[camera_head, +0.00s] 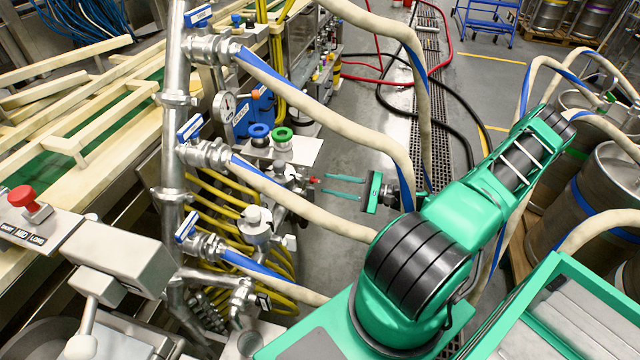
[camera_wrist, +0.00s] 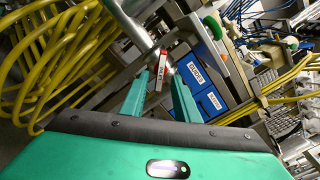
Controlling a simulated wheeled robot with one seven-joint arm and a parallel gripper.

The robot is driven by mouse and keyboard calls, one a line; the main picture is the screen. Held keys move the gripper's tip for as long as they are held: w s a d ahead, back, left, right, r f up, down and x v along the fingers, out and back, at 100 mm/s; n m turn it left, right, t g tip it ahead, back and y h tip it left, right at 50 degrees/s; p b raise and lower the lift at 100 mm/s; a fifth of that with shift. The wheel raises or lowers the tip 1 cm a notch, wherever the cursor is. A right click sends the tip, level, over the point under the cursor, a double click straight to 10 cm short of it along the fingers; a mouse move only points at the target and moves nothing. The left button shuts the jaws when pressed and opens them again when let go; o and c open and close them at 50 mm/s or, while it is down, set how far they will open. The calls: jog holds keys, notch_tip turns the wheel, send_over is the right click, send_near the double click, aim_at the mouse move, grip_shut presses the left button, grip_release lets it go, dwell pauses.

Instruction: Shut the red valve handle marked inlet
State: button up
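A small red valve handle (camera_head: 313,180) sticks out from the metal fittings left of my gripper in the head view. My gripper (camera_head: 325,184) is open, its two green fingers pointing left toward the handle. In the wrist view, the red handle (camera_wrist: 157,75) with a white label shows between the fingertips of my gripper (camera_wrist: 160,76). The label is too small to read. The fingers do not close on the handle, and I cannot tell whether either one touches it.
Beige hoses (camera_head: 340,130) arch over the space around my arm. Blue and green round knobs (camera_head: 282,135) stand above the handle. Blue boxes (camera_wrist: 195,75) and yellow hoses (camera_wrist: 45,60) lie close by in the wrist view. Kegs (camera_head: 590,210) stand at right.

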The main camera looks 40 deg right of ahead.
aim_at(320, 182)
jog(key=shift+x, duration=1.8)
grip_shut()
jog(key=m, duration=0.8)
jog(key=shift+s+f, duration=0.15)
jog(key=shift+m, duration=0.4)
